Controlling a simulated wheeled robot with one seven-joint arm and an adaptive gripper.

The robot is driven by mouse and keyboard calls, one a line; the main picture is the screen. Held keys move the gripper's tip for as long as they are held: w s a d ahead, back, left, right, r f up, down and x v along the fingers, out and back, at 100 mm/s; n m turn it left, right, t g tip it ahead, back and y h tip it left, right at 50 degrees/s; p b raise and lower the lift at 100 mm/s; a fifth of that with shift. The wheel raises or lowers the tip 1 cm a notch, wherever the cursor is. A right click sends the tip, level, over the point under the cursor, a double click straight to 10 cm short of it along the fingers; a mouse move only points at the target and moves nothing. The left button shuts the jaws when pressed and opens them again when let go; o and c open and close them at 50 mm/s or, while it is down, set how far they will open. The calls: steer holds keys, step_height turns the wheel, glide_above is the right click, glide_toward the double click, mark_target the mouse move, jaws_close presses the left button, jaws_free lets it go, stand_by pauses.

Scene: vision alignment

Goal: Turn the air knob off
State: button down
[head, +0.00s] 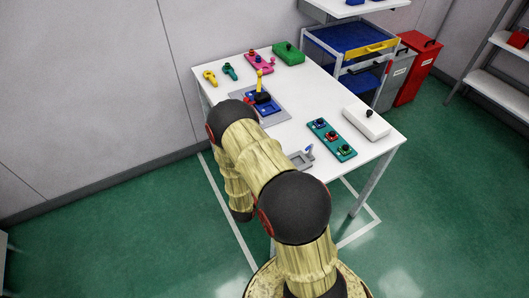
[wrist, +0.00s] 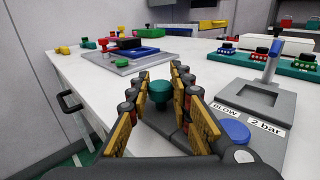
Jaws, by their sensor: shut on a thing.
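A dark teal knob (wrist: 161,90) stands between the finger pads of my gripper (wrist: 160,84) in the wrist view. The fingers are closed in around its sides, and its lower part is hidden. Just right of the gripper is a grey panel (wrist: 279,98) with labels reading BLOW and 2 bar, a round blue button (wrist: 233,130) and a lever with a blue tip (wrist: 273,50). In the head view my arm hides the gripper and the knob; part of the grey panel (head: 297,161) shows beside the arm.
A shelf cart (head: 345,45) stands behind.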

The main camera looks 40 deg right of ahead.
steer(key=c, duration=1.6)
jaws_free()
steer(key=v, duration=1.2)
